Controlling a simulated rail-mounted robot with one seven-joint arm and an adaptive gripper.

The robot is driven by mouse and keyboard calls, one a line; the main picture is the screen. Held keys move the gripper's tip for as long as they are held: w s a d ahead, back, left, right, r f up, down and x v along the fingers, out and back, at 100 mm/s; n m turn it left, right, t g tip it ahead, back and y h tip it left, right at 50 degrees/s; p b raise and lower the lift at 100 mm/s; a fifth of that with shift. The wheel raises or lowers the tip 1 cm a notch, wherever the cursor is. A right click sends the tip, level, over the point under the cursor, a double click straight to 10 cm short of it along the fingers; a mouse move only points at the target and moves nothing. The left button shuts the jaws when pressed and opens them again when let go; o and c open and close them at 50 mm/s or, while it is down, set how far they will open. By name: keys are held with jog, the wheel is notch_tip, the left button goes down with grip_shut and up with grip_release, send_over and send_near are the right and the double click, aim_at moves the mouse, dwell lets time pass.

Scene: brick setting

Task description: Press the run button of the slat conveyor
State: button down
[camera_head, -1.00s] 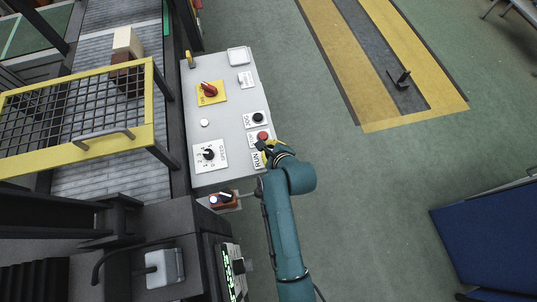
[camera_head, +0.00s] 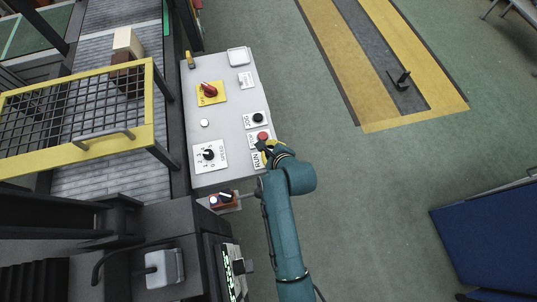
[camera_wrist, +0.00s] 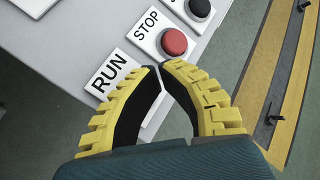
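The RUN plate (camera_wrist: 111,76) is a white label plate on the grey control panel (camera_head: 228,110). Its button does not show; my gripper covers that part of the plate. My gripper (camera_wrist: 160,66) has yellow ribbed fingers with black pads. Its fingertips are together over the RUN plate, with nothing seen between them. Whether they touch a button cannot be told. In the head view my gripper (camera_head: 268,150) is at the panel's lower right edge. The red STOP button (camera_wrist: 174,42) is just beyond the fingertips. The slat conveyor (camera_head: 110,180) runs at the left.
A black JOG button (camera_head: 258,117) is above STOP. The panel also has a red rotary switch (camera_head: 209,90) on yellow and a black speed selector (camera_head: 208,154). A yellow-framed mesh guard (camera_head: 75,108) crosses the conveyor.

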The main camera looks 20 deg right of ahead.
jog(key=shift+f, duration=0.1)
jog(key=shift+f, duration=0.3)
